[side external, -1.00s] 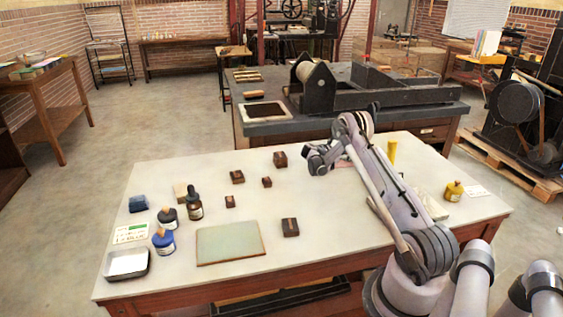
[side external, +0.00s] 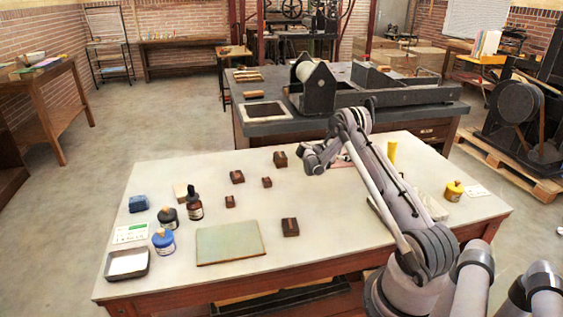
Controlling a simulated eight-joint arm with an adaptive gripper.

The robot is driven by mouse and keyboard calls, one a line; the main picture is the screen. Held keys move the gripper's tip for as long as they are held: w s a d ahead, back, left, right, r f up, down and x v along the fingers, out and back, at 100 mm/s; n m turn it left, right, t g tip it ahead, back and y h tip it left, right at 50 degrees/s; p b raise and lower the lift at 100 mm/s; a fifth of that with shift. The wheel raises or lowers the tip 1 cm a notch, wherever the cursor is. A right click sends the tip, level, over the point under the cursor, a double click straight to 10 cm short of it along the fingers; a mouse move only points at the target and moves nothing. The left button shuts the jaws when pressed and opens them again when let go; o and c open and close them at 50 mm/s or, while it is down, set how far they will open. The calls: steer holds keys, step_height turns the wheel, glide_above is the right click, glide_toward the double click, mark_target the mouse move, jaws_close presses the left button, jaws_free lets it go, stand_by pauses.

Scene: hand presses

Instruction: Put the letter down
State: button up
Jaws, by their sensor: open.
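Several small dark brown letter blocks stand on the white table (side external: 330,222). One block (side external: 280,159) is just left of my gripper, one block (side external: 237,177) is farther left, a small block (side external: 267,182) is between them, another small block (side external: 230,201) is nearer the bottles, and a larger block (side external: 290,227) is beside the green-grey plate. I cannot tell which one is the task's letter. My gripper (side external: 307,158) is open above the table, right of the nearest block and apart from it. I see nothing held in it, though its fingers are small here.
A green-grey plate (side external: 230,243) lies at the front. Dark bottle (side external: 194,206), blue ink jar (side external: 163,242), black jar (side external: 168,218), blue block (side external: 138,204) and metal tray (side external: 127,264) crowd the left. A yellow cylinder (side external: 392,151) and yellow jar (side external: 454,191) stand right.

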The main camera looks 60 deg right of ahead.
steer(key=v, duration=0.9)
steer(key=shift+w+a+r, duration=0.1)
steer(key=shift+a, duration=0.05)
steer(key=w+a+r+m+t+y, duration=0.2)
steer(key=w+a+r+m+t, duration=0.15)
steer(key=a+r, duration=0.6)
steer(key=w+a+r+m+t+y, duration=0.2)
steer(key=a+r+t+y, duration=0.15)
steer(key=a, duration=1.05)
steer(key=s+a+m+t+y, duration=0.2)
steer(key=s+a, duration=0.4)
steer(key=a, duration=0.7)
steer(key=s+a+m+t+y, duration=0.3)
steer(key=s+a+m+y, duration=0.2)
steer(key=a, duration=0.8)
steer(key=shift+s+a+r+m, duration=0.3)
steer(key=shift+s+m, duration=0.25)
steer(key=shift+s, duration=0.6)
steer(key=shift+o, duration=0.5)
